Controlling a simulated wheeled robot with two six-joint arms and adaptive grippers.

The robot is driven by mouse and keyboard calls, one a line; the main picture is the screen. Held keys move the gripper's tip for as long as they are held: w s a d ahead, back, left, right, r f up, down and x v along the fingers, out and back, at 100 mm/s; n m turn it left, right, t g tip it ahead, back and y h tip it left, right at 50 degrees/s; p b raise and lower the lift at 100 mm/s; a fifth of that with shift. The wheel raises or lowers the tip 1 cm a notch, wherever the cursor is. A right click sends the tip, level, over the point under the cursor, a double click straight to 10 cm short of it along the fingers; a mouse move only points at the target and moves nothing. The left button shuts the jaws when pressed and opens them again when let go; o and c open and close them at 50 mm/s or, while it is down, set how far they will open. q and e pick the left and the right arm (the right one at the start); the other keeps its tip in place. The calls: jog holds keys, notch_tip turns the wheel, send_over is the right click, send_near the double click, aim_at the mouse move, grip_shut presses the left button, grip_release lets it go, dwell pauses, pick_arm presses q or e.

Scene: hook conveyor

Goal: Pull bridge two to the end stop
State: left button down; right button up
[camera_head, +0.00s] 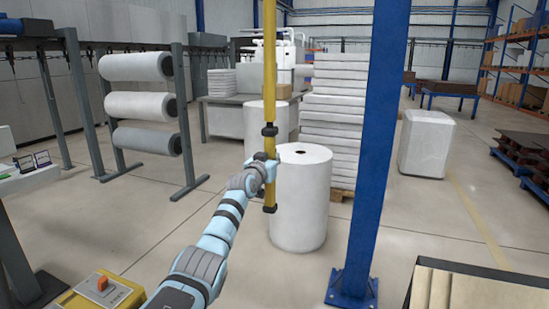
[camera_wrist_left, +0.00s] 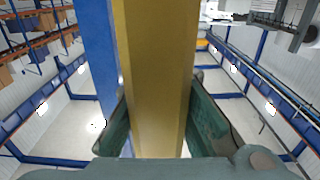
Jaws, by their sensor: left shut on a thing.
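A long upright yellow bar (camera_head: 270,85) with black collars hangs in the middle of the head view. Its top runs out of the picture. My left gripper (camera_head: 267,165) is shut on the bar near its lower end, between two black collars. In the left wrist view the yellow bar (camera_wrist_left: 157,75) stands between my two green fingers, which lie along its sides. I cannot make out bridge two or an end stop in either view. My right gripper is not in view.
A blue post (camera_head: 372,150) stands just right of the bar. White rolls (camera_head: 300,205) stand behind the gripper. A rack of rolls (camera_head: 145,105) is at left, a yellow control box (camera_head: 100,293) at lower left, and a wooden-edged box (camera_head: 465,288) at lower right.

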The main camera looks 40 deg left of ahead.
pick_arm(q)
jog(key=shift+w+a, duration=0.1)
jog(key=shift+w, duration=0.35)
jog(key=c, duration=1.3)
grip_release()
jog(key=shift+s+r, duration=0.2)
jog(key=shift+f, duration=0.1)
jog(key=v, duration=1.2)
jog(key=shift+w, duration=0.1)
